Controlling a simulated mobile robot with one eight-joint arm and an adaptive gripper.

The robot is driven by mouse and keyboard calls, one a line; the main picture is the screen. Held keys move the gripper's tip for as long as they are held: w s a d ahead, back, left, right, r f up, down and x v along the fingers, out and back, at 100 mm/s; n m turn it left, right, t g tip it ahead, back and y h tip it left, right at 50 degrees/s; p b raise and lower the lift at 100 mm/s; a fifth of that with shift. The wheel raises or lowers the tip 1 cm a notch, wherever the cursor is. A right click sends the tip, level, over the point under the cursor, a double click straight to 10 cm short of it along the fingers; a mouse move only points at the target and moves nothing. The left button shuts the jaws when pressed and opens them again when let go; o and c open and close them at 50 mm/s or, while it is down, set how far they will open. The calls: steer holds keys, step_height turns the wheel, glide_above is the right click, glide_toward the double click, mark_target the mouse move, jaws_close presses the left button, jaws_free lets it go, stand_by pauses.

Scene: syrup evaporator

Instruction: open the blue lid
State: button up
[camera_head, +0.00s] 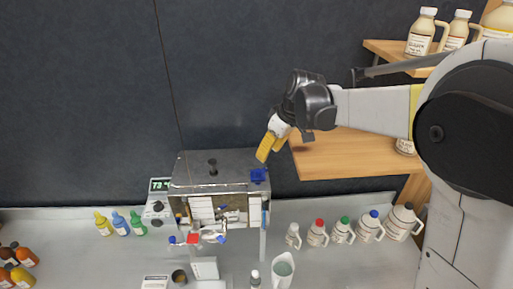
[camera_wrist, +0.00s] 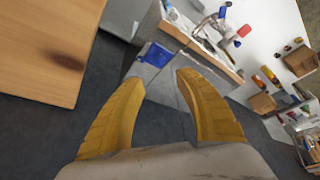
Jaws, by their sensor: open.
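The blue lid (camera_head: 258,176) lies flat at the right front corner of the metal evaporator box's top (camera_head: 225,165). It also shows in the wrist view (camera_wrist: 155,54), just beyond and between my fingertips. My gripper (camera_head: 265,150) has yellow fingers and hangs above and slightly right of the lid in the head view. In the wrist view my gripper (camera_wrist: 157,75) is open, with nothing between its fingers. The fingers appear apart from the lid, though the exact gap is hard to judge.
A wooden shelf (camera_head: 340,155) stands right of the evaporator. A dark vertical pipe stub (camera_head: 213,167) sits on the evaporator's top. Several jugs (camera_head: 342,231) line the counter (camera_head: 345,262) at right, and small coloured bottles (camera_head: 120,223) stand left of a digital display unit (camera_head: 158,202).

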mark_target(259, 170)
steer(key=x, duration=1)
steer(key=shift+s+f, duration=0.1)
steer(key=shift+f, duration=0.25)
steer(key=shift+c, duration=0.5)
jaws_close()
